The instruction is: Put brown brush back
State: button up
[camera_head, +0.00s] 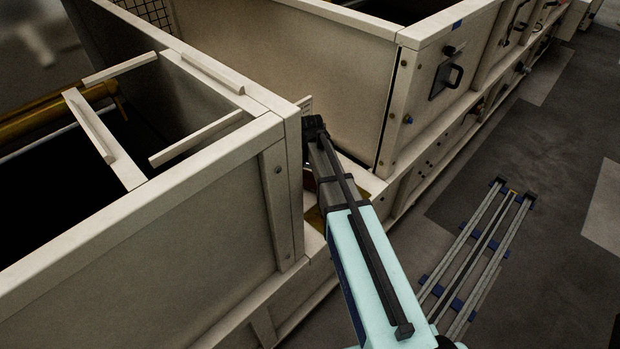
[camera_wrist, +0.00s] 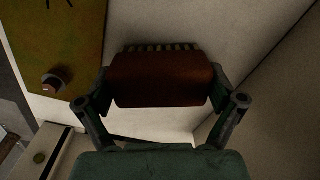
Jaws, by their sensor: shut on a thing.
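The brown brush (camera_wrist: 160,78) lies across the middle of the wrist view, with a row of pale bristles along its far edge. My gripper (camera_wrist: 162,84) is shut on it, one finger at each end of its brown body. The bristle side is close to a pale surface (camera_wrist: 160,22); I cannot tell whether they touch. In the head view my arm reaches into the gap between two hoppers, and my gripper and the brush are mostly hidden there.
A pale wall (camera_wrist: 285,110) is close on the right. In the head view the near hopper (camera_head: 200,215) and far hopper (camera_head: 290,60) flank my arm. Open floor (camera_head: 520,165) lies right.

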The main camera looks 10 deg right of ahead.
jog(key=shift+f, duration=0.15)
jog(key=o, duration=0.9)
